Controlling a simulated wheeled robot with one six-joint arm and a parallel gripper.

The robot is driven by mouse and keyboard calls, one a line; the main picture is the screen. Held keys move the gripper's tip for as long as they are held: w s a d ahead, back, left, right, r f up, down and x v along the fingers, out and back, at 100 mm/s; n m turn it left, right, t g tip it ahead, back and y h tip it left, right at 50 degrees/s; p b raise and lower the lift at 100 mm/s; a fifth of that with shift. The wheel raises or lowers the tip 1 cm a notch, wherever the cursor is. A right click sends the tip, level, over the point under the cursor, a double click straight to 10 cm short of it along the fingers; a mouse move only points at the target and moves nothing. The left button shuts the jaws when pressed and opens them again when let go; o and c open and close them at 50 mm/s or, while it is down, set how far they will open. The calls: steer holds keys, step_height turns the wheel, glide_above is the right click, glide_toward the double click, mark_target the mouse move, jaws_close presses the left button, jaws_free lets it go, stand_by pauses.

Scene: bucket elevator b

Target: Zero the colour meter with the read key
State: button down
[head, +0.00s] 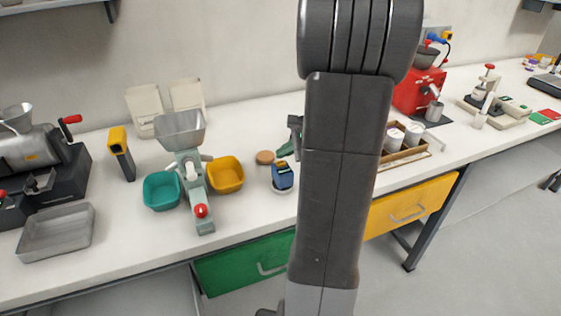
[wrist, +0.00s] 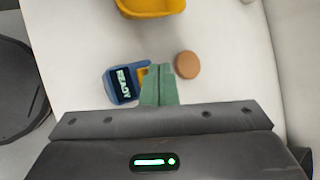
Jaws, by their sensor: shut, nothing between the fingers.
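The colour meter (head: 283,177) is a small blue device on the bench, beside my arm in the head view. In the wrist view the colour meter (wrist: 112,84) shows a dark screen reading "READY", turned sideways. A yellow part (wrist: 143,74) shows at its right side, partly hidden by my fingers; I cannot tell if it is the read key. My gripper (wrist: 160,68) has green fingers, shut together and empty, just right of the meter. In the head view my gripper (head: 284,152) is behind the meter, partly hidden by my arm. I cannot tell whether the fingers touch the meter.
A round brown disc (wrist: 187,65) lies right of my fingers. A yellow bin (head: 226,175), a teal bin (head: 162,190) and a grey-green hopper device (head: 190,160) stand to the left. A wooden tray of jars (head: 405,152) and a red machine (head: 418,92) stand to the right.

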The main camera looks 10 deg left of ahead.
mark_target(285, 163)
steer(key=shift+r, duration=0.1)
step_height(285, 163, up, 5)
steer(key=p, duration=0.4)
stand_by(0.8)
